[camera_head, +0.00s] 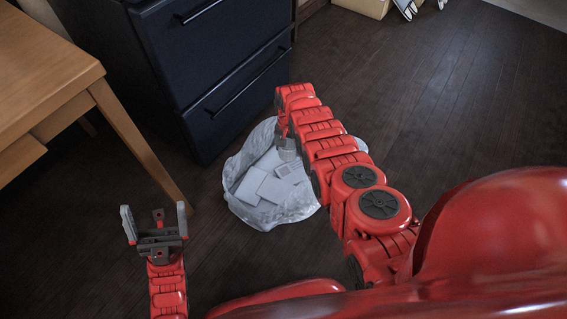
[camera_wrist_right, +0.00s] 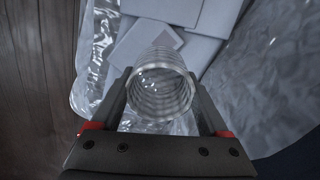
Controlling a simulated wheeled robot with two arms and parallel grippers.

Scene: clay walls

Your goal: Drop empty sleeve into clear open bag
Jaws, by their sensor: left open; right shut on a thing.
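The clear open bag (camera_head: 238,168) stands on the floor near the middle of the head view, with several pale flat pieces in it. In the right wrist view the bag (camera_wrist_right: 98,50) spreads below the gripper. My right gripper (camera_wrist_right: 162,92) is shut on the empty sleeve (camera_wrist_right: 160,95), a clear ribbed tube, and holds it over the bag's opening. In the head view my right arm hides most of the sleeve and part of the bag. My left gripper (camera_head: 154,224) is open and empty, at the lower left, apart from the bag.
A dark drawer cabinet (camera_head: 215,70) stands right behind the bag. A wooden table (camera_head: 45,70) with a slanted leg is at the left. White flat pieces (camera_wrist_right: 165,12) lie in the bag. The dark wood floor (camera_head: 430,100) at the right is clear.

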